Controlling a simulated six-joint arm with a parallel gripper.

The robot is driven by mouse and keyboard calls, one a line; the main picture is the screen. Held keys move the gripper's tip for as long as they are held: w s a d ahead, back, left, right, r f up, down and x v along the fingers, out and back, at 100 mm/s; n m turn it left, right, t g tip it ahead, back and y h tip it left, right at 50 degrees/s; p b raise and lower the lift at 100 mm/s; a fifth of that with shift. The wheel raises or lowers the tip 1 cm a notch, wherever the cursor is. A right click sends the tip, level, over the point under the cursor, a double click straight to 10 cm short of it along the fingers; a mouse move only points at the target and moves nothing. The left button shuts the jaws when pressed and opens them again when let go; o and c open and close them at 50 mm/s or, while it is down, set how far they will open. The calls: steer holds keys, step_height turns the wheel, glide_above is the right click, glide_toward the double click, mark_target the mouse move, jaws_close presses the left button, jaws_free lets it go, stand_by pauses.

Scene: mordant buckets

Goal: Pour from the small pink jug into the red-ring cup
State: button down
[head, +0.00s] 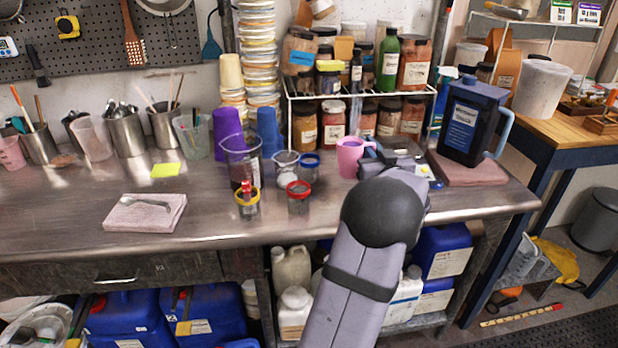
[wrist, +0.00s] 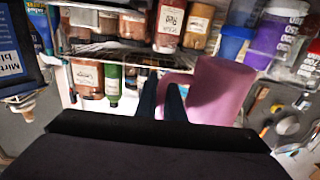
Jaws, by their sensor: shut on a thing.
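The small pink jug (head: 351,157) is upright at the right of the bench's middle, in front of the wire rack. In the wrist view the pink jug (wrist: 222,92) is close, with its handle between the dark fingers of my gripper (wrist: 172,100). My gripper (head: 371,150) is shut on the handle, and my arm partly hides it in the head view. The red-ring cup (head: 298,197) stands on the bench near the front edge, to the left of and nearer than the jug. I cannot tell whether the jug touches the bench.
A yellow-ring cup (head: 247,202) and a blue-ring cup (head: 309,167) stand near the red-ring cup. A tall clear beaker (head: 241,162) and a clear cup (head: 286,166) are close by. A dark blue jug (head: 471,120) stands at the right. The bench's front right is mostly clear.

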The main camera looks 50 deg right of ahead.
steer(key=w+a+f+n+t+y+p, duration=0.1)
steer(key=w+a+n+t+y+p, duration=0.3)
steer(key=w+a+n+y+p, duration=0.3)
steer(key=shift+w+f+n+t+y+p, duration=0.25)
steer(key=shift+w+n+y+p, duration=0.35)
steer(key=shift+w+y+p, duration=3.05)
steer(key=shift+s+a+h+p, duration=0.1)
steer(key=shift+s+h+p, duration=0.95)
steer(key=shift+s+h, duration=0.1)
steer(key=shift+r+p, duration=0.2)
steer(key=shift+p, duration=0.1)
steer(key=r+n+g+p, duration=0.1)
steer(key=n+p, duration=0.1)
steer(key=shift+g+p, duration=0.25)
steer(key=shift+p, duration=0.15)
steer(key=shift+r+n+h+p, duration=0.2)
steer(key=shift+n+h+p, duration=0.1)
steer(key=shift+n+p, duration=0.3)
